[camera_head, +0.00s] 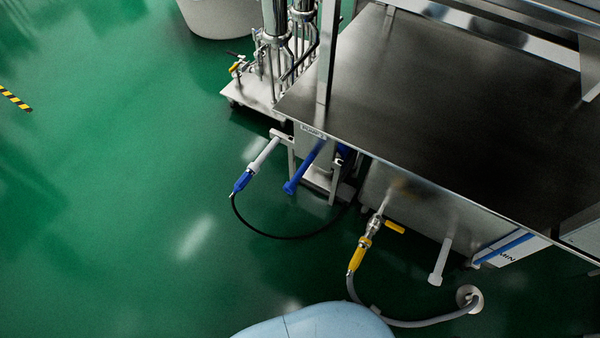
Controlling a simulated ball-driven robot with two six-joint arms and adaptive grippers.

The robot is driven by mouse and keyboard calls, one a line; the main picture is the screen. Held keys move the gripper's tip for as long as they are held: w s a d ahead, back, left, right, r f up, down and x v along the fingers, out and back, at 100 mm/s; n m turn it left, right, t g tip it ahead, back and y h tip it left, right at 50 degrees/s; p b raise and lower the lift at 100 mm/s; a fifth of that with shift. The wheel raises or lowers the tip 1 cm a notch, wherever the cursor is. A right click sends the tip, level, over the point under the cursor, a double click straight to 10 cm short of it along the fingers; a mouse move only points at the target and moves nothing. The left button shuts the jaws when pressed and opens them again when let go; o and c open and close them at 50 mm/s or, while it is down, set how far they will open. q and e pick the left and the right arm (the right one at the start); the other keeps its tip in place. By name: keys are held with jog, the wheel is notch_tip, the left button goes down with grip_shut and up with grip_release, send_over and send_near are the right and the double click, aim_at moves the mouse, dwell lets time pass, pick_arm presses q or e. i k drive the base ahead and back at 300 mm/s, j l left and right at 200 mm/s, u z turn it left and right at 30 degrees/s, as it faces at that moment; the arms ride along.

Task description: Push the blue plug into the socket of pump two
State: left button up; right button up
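A blue plug (242,182) hangs at the lower end of a white bar-like holder (263,155), left of the steel table. It tilts down to the left, and a black cable (275,236) loops from it to the right under the table. A small label (312,130) sits on the unit under the table corner; its text is too small to read surely. A blue bar with a flared end (303,168) sticks out below it. A darker blue part (345,152) lies partly hidden under the table edge. I cannot make out the pump two socket. Neither gripper is in view.
The steel table (430,110) fills the upper right and overhangs the equipment. A yellow-handled valve (375,225) with a grey hose (405,322) stands at the lower middle. A wheeled pipe stand (262,100) is behind.

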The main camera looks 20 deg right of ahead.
aim_at(246, 175)
jog(key=z, duration=0.65)
jog(key=j+z, duration=0.4)
jog(key=i+j+z, duration=0.1)
jog(key=j+z, duration=0.75)
jog(key=k+j, duration=0.1)
jog(key=j, duration=0.3)
jog(key=k+j+z, duration=0.1)
jog(key=j, duration=0.25)
jog(key=k+j+z, duration=0.1)
jog(key=j, duration=0.3)
jog(key=k+j, duration=0.1)
jog(key=j, duration=0.25)
jog(key=k+j+z, duration=0.1)
jog(key=j, duration=0.3)
jog(key=k+j, duration=0.15)
jog(key=j, duration=0.2)
jog(key=k+j+z, duration=0.1)
jog(key=j, duration=0.25)
